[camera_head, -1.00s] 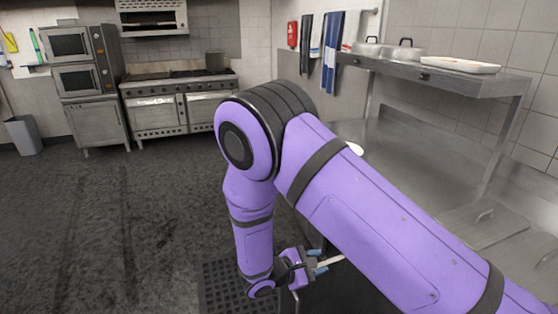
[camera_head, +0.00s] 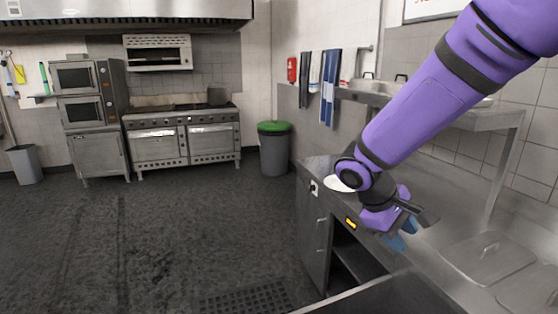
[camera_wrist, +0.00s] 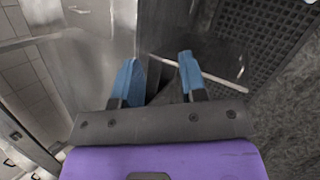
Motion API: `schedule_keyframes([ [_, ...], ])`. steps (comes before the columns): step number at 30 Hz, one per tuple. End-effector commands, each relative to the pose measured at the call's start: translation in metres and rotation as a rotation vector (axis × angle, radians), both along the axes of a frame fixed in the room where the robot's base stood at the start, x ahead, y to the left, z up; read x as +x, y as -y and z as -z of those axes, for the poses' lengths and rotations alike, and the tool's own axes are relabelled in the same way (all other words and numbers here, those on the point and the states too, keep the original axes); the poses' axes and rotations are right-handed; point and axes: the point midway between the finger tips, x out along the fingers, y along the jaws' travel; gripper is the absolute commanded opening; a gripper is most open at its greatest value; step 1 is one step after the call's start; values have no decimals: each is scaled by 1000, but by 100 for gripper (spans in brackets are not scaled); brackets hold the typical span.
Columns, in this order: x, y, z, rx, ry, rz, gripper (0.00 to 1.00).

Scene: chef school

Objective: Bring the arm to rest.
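My gripper (camera_head: 404,236) is at the end of my purple arm, above the steel counter at the right in the head view. In the wrist view its two blue fingers (camera_wrist: 158,78) stand apart with a clear gap and nothing between them. Below them lie the counter's edge and a dark open space. In the head view the fingertips are partly hidden behind the gripper's own body.
A steel counter (camera_head: 437,204) with lidded wells (camera_head: 478,256) fills the right side, with a white plate (camera_head: 338,184) at its far end. A raised shelf (camera_head: 440,112) runs above it. A green-lidded bin (camera_head: 274,152) stands beyond. The dark floor (camera_head: 150,230) at left is clear.

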Motion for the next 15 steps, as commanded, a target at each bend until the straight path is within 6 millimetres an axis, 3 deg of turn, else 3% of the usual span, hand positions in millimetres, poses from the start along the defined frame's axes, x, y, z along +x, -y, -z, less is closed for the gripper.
schedule_keyframes([
  [3,-18,16,-26,93,60,74,39],
  [15,-86,49,-88,383,280,277,39],
])
